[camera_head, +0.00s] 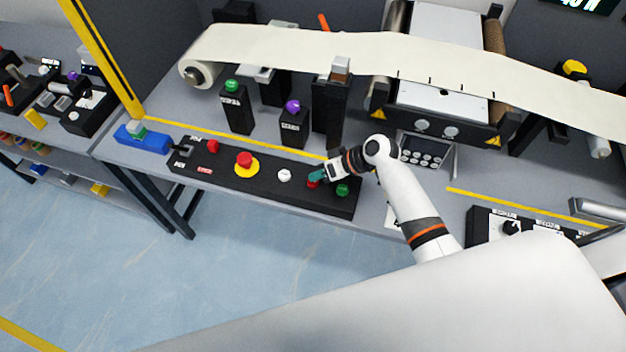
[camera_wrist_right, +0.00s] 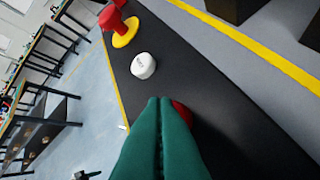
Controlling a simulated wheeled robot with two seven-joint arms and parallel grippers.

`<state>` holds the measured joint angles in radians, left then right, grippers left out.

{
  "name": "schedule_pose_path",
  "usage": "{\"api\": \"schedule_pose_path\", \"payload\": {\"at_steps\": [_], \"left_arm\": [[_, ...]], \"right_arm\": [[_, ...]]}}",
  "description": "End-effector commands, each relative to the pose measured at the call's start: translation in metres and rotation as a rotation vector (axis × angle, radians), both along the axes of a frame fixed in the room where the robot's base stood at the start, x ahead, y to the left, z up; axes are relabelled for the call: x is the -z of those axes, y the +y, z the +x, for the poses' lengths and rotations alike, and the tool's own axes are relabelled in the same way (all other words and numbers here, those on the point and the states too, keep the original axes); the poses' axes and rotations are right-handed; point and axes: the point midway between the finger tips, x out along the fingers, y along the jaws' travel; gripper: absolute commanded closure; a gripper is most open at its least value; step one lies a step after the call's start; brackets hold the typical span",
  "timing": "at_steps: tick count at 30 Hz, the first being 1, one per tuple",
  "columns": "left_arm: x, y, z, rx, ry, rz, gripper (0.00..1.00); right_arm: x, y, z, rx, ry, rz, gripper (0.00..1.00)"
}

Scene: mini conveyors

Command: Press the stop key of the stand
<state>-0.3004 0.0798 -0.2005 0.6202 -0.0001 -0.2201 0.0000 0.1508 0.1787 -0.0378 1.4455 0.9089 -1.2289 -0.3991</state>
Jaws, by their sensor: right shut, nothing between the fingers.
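A long black control stand (camera_head: 225,173) lies along the front edge of the bench. A red key (camera_head: 312,184) sits on it between a white key (camera_head: 285,175) and a green key (camera_head: 342,189). My right gripper (camera_head: 316,178) is shut and empty, its green fingertips right over the red key. In the right wrist view, the shut fingers (camera_wrist_right: 160,100) cover much of the red key (camera_wrist_right: 182,112), with the white key (camera_wrist_right: 143,66) beyond. I cannot tell whether the fingertips touch the red key. My left gripper is not in view.
The stand also carries a red mushroom button on a yellow collar (camera_head: 246,170) and a smaller red knob (camera_head: 212,146). Black posts with a green button (camera_head: 232,86) and a purple button (camera_head: 293,106) stand behind. A metal keypad panel (camera_head: 424,152) is right of my gripper.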

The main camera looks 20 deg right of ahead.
Motion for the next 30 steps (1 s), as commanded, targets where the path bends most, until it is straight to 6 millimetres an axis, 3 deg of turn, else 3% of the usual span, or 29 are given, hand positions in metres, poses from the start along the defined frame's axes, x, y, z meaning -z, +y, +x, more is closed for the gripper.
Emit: {"api": "schedule_pose_path", "payload": {"at_steps": [30], "left_arm": [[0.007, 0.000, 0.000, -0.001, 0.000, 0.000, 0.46]], "right_arm": [[0.010, 0.000, 0.000, -0.001, 0.001, 0.000, 1.00]]}}
